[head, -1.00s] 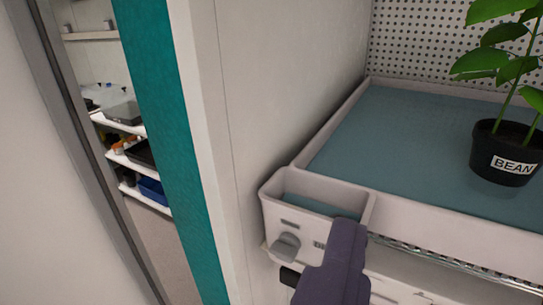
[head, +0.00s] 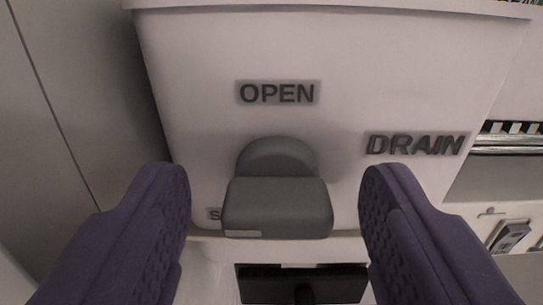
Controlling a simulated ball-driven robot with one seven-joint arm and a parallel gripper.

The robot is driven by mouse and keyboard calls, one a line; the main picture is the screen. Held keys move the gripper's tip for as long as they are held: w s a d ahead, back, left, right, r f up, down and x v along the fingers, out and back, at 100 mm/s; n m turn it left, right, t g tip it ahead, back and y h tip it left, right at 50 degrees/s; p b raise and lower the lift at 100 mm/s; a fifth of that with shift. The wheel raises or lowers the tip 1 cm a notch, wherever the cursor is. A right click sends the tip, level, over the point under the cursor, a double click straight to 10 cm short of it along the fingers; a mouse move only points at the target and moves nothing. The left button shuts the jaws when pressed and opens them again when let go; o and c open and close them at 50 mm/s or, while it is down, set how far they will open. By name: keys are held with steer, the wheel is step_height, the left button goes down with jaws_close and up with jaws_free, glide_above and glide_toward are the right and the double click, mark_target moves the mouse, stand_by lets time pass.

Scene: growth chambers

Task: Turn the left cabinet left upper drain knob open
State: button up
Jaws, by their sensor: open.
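The grey drain knob (head: 277,205) sits on the front face of a white drain box (head: 200,60), low in the middle of the head view. A label reading OPEN (head: 278,93) is above the knob, and a label reading DRAIN (head: 416,144) is at its upper right. Part of another label, showing an S, is at the knob's left, mostly hidden behind it. My gripper (head: 274,190) is open, with one purple finger on each side of the knob and a visible gap on both sides. I cannot tell how deep the fingertips reach.
A pale cabinet wall (head: 70,90) stands close at the left. A black part (head: 302,284) is below the box. A metal wire shelf edge (head: 510,140) and a white panel with a latch (head: 510,236) are at the right.

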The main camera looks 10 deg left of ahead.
steer(key=shift+w, duration=0.3)
steer(key=c, duration=1)
steer(key=shift+c, duration=0.2)
steer(key=shift+m+b, duration=0.3)
steer(key=shift+b, duration=0.15)
steer(key=m+b, duration=0.1)
steer(key=b, duration=0.1)
steer(key=m+b, duration=0.2)
steer(key=shift+f+m, duration=0.2)
steer(key=shift+m, duration=0.1)
steer(key=m+b, duration=0.5)
steer(key=shift+d+f+m, duration=0.15)
steer(key=shift+m, duration=0.15)
steer(key=m+b, duration=0.4)
steer(key=b, duration=0.1)
steer(key=shift+m+b, duration=1.2)
steer(key=shift+m, duration=0.8)
